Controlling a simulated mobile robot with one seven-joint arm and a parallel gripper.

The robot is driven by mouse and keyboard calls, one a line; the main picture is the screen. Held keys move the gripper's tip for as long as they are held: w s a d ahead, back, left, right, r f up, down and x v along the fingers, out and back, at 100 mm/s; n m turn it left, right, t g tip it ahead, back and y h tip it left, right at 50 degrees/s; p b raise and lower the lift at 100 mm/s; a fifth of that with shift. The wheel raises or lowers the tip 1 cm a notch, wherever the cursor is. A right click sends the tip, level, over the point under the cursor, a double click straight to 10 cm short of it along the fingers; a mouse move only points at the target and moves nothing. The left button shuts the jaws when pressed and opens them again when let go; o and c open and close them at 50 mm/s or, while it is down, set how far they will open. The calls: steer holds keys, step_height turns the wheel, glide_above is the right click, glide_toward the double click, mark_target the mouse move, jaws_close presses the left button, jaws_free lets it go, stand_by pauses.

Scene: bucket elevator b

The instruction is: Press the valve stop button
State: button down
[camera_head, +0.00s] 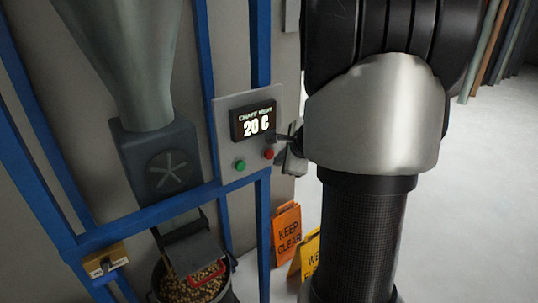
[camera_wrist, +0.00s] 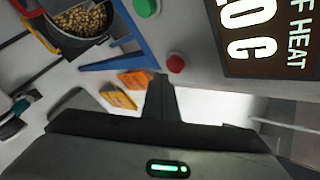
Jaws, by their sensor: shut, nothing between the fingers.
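A grey panel (camera_head: 224,120) on the blue frame carries a red button (camera_head: 268,154) and a green button (camera_head: 240,166) below a lit display. No label for either button is readable. The red button also shows in the wrist view (camera_wrist: 176,63), just beyond the fingertips, with the green button (camera_wrist: 147,7) farther up. My gripper (camera_head: 277,138) is shut and empty at the panel's right edge, close to the red button; my arm hides part of it. In the wrist view, its closed fingers (camera_wrist: 160,82) point toward the panel. I cannot tell whether they touch it.
The display (camera_head: 253,121) reads 20 C. A yellow box with a switch (camera_head: 105,260) sits on the frame at lower left. A bucket of grains (camera_head: 232,297) stands below the chute. Orange (camera_head: 286,232) and yellow (camera_head: 309,255) signs stand on the floor. Floor at right is clear.

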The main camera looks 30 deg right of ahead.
steer(key=s, duration=0.2)
steer(key=s+b, duration=0.1)
steer(key=s, duration=0.1)
steer(key=s+d, duration=0.1)
steer(key=s, duration=0.1)
steer(key=shift+b, duration=0.3)
stand_by(0.5)
